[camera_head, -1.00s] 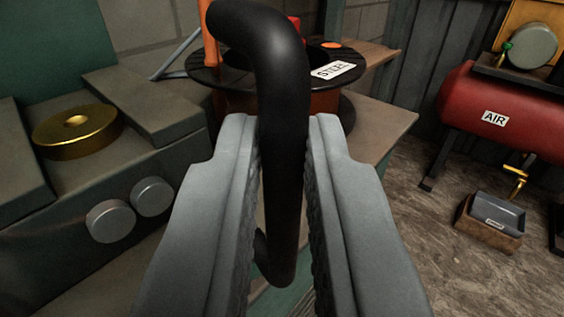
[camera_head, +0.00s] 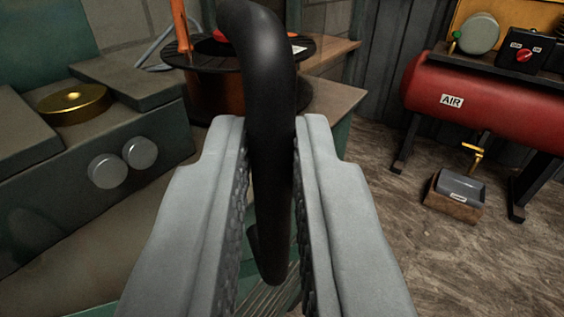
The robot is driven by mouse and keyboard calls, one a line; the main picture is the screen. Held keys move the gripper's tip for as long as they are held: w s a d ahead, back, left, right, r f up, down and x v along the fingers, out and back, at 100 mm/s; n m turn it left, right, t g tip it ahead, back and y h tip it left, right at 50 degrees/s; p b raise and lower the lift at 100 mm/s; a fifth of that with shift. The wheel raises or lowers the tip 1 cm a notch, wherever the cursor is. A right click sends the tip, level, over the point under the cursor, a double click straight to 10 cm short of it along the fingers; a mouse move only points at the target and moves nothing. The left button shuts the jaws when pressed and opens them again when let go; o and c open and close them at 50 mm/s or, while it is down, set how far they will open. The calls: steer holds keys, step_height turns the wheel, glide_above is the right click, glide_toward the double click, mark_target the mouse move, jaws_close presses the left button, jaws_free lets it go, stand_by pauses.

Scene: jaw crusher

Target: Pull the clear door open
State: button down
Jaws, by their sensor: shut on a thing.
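A thick black handle (camera_head: 270,150) stands upright in the middle of the view, its top bending to the left. My gripper (camera_head: 271,135) has its two grey fingers on either side of the handle and is shut on it. The clear door itself is hard to make out. A faint see-through greenish surface seems to lie behind the handle at the left, but I cannot tell its edges or how far it stands open.
A green machine with two round knobs (camera_head: 124,162) and a brass disc (camera_head: 74,104) is at left. A dark spool (camera_head: 215,85) stands behind the handle. A red air tank (camera_head: 475,100) and a small box (camera_head: 455,195) are at right. Bare floor lies between.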

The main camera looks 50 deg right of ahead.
steer(key=shift+s+a+m+g+h, duration=0.3)
steer(key=shift+s+a, duration=0.3)
steer(key=shift+a, duration=0.25)
steer(key=shift+v, duration=0.95)
steer(key=s+a+m+g+h, duration=0.2)
steer(key=a+m+g, duration=0.1)
steer(key=a, duration=0.4)
steer(key=s+a+m+g+h, duration=0.1)
steer(key=s+a+m+g, duration=0.1)
steer(key=a+g, duration=0.3)
steer(key=shift+s+a+r+m+h, duration=0.2)
steer(key=shift+s+a+m+h, duration=0.25)
steer(key=shift+a, duration=0.75)
steer(key=c, duration=1.7)
jaws_free()
steer(key=shift+o, duration=1.2)
steer(key=shift+w+f, duration=0.1)
